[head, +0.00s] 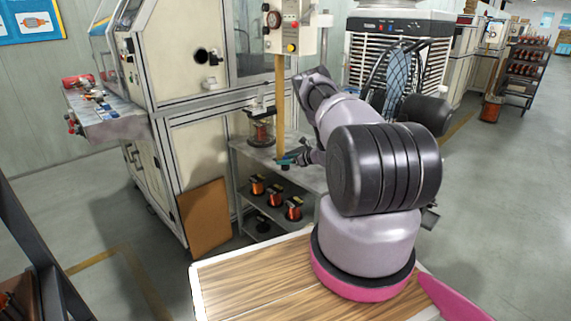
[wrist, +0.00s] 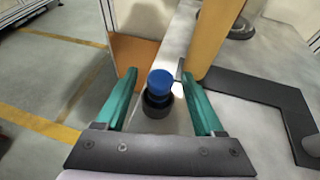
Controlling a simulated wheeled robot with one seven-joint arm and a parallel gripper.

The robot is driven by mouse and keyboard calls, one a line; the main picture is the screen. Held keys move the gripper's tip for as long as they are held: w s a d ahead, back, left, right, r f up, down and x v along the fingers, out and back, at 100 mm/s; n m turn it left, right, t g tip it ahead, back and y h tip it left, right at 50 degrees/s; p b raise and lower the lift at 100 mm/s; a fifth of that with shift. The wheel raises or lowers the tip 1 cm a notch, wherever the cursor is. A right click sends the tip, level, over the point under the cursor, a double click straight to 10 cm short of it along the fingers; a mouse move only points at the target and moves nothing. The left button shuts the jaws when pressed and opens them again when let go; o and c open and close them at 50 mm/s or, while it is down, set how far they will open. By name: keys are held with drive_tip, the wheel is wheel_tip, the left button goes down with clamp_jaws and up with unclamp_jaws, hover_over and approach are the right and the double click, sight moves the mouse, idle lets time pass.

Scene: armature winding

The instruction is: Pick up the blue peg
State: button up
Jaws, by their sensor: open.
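The blue peg (wrist: 160,82) shows in the wrist view as a round blue top above a dark round base (wrist: 156,104). It stands upright near the edge of a grey table top. My gripper (wrist: 159,74) is open, with one teal finger on each side of the peg. There is a gap on both sides, and neither finger clearly touches it. In the head view my gripper (head: 287,160) is low over the grey table (head: 258,153); I cannot make out the peg there.
A yellow-brown post (head: 280,110) stands close beside my gripper; it also shows at the right finger in the wrist view (wrist: 212,35). A wire spool stand (head: 262,128) is on the table to the left. Copper spools (head: 275,195) sit on the shelf below. A black bracket (wrist: 262,90) lies at right.

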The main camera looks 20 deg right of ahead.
sight(285, 157)
clamp_jaws()
drive_tip(key=shift+r, duration=0.1)
wheel_tip(285, 157, up, 10)
drive_tip(key=shift+f, duration=0.1)
idle(0.4)
